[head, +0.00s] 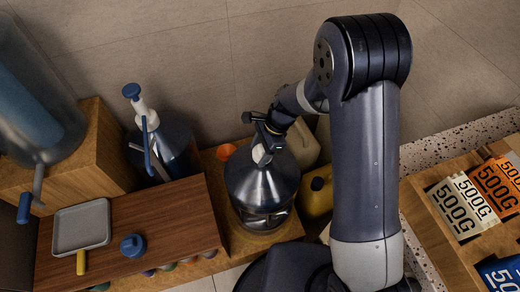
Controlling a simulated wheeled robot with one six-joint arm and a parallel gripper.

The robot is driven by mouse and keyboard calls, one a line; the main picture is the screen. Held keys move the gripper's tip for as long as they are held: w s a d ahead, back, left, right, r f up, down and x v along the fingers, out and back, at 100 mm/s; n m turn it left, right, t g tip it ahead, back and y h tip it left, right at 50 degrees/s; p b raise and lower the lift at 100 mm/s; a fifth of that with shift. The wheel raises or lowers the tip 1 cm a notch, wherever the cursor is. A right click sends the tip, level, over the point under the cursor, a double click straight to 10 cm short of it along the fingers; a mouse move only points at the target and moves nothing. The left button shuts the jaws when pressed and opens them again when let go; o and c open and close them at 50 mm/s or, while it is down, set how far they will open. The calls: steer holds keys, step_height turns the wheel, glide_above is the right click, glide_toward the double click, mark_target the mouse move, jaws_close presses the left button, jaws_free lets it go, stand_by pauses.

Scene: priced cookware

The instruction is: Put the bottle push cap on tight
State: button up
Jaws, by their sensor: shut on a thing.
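A shiny metal bottle (262,188) with a cone-shaped top stands upright on a low wooden shelf in the middle of the head view. A small white piece, which looks like the push cap (258,154), is at the top of its neck. My gripper (261,146) is directly above the bottle and shut on this white piece. The fingers partly hide it. I cannot tell whether the cap is seated on the neck or slightly above it.
A pump bottle (170,145) stands to the left, near a large glass jar (35,100). A wooden board (175,215) bears a grey tray (82,226) and a blue knob-like piece (132,246). Yellow containers (318,192) stand close on the right. Packets (462,205) lie farther right.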

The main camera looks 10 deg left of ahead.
steer(key=o, duration=1.1)
steer(key=shift+c, duration=0.2)
steer(key=shift+r, duration=0.15)
steer(key=shift+r+p, duration=3.25)
steer(key=shift+r, duration=0.6)
